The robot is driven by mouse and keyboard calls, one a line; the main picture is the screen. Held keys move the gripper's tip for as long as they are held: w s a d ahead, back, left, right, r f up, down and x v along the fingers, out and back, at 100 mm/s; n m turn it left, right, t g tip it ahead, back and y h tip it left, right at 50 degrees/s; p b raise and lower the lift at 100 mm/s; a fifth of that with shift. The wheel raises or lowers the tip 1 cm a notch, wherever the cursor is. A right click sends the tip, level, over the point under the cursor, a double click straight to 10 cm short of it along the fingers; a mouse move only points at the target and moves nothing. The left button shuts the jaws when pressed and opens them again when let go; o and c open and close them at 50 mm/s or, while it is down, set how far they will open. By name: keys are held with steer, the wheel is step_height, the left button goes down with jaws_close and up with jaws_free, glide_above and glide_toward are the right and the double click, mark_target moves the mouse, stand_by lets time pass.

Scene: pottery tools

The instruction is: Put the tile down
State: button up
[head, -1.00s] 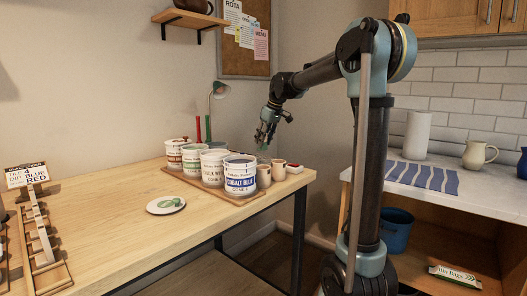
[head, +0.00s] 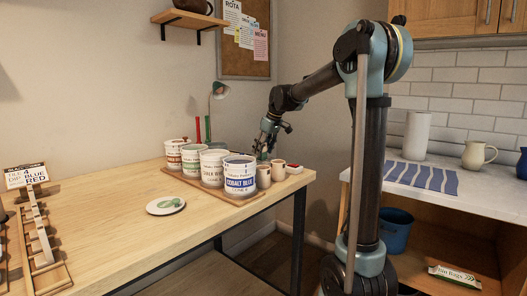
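My gripper (head: 265,147) is above the back right part of the table, behind the blue-labelled glaze bucket (head: 240,176) and over the small tan cups (head: 263,177). It points downward. Its fingers are small and dark here, so I cannot tell whether they are open or shut. I cannot make out a tile between them. A wooden rack (head: 42,248) with slanted slots stands at the left end of the table.
Several labelled buckets stand on a wooden board (head: 226,200). A white saucer (head: 166,206) with a green item lies in front of them. A small red-and-white object (head: 293,168) is near the right edge. A lamp (head: 219,91) stands behind. The tabletop's front middle (head: 120,235) is bare.

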steer(key=v, duration=1.2)
steer(key=shift+d, duration=0.15)
steer(key=s+d+f+m+h, duration=0.1)
steer(key=s+d+f+m, duration=0.1)
steer(key=s+d+f, duration=0.4)
steer(key=s+d+f+m, duration=0.1)
steer(key=s+d+f, duration=0.2)
steer(key=s, duration=0.5)
steer(key=s+d+f+m+h, duration=0.1)
steer(key=s+d+f+m, duration=0.1)
steer(key=s+d+f, duration=0.4)
steer(key=s+d+f+m, duration=0.2)
steer(key=s+d+f, duration=0.1)
steer(key=s+f, duration=0.6)
steer(key=s+d+f+m+h, duration=0.1)
steer(key=s+d+f+m, duration=0.2)
steer(key=s+f, duration=0.6)
steer(key=shift+s+g, duration=0.3)
steer(key=shift+s, duration=0.15)
